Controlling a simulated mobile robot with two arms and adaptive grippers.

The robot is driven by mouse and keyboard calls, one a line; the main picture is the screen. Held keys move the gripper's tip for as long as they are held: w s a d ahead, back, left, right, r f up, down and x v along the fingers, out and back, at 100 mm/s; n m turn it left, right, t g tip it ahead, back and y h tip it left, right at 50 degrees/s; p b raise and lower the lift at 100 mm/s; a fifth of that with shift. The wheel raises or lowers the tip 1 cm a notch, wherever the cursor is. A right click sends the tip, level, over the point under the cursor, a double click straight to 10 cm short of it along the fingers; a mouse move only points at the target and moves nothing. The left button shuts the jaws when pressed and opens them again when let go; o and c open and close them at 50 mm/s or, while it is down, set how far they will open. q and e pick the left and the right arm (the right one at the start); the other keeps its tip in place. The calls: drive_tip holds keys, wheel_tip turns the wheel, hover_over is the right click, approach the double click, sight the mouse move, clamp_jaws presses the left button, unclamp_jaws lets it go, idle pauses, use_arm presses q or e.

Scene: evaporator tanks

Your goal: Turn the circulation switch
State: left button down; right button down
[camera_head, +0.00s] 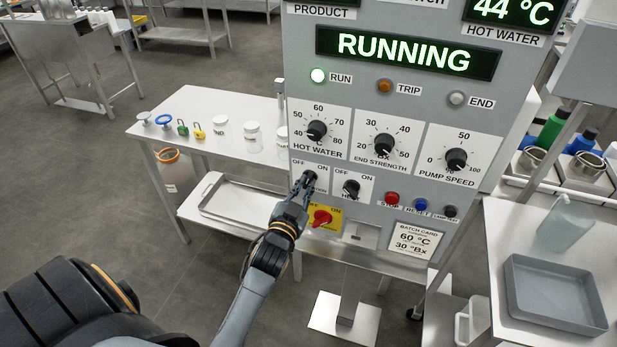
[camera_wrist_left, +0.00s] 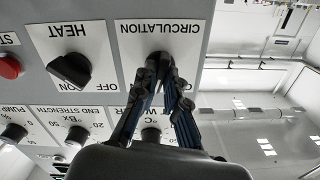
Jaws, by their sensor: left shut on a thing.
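The circulation switch (camera_head: 309,175) is a dark knob on a white plate marked OFF and ON, at the lower left of the grey control panel (camera_head: 400,120). My left gripper (camera_head: 303,186) is at this switch, its fingers shut on the knob. In the left wrist view, upside down, the CIRCULATION plate (camera_wrist_left: 150,35) shows above my fingertips (camera_wrist_left: 164,72). The fingers cover most of the knob, so its pointing direction is hard to tell. My right gripper is not in view.
The heat switch (camera_head: 351,188) sits close on the right, with the red-and-yellow main switch (camera_head: 321,217) just below. Dials are above; red, blue and black buttons are to the right. A white table (camera_head: 190,105) with jars and padlocks stands left; a grey tray (camera_head: 553,290) lies right.

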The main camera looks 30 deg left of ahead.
use_arm(q)
drive_tip(key=shift+m, duration=2)
drive_tip(key=shift+m+p, duration=0.3)
drive_tip(key=shift+m, duration=0.4)
drive_tip(key=c, duration=1.3)
unclamp_jaws()
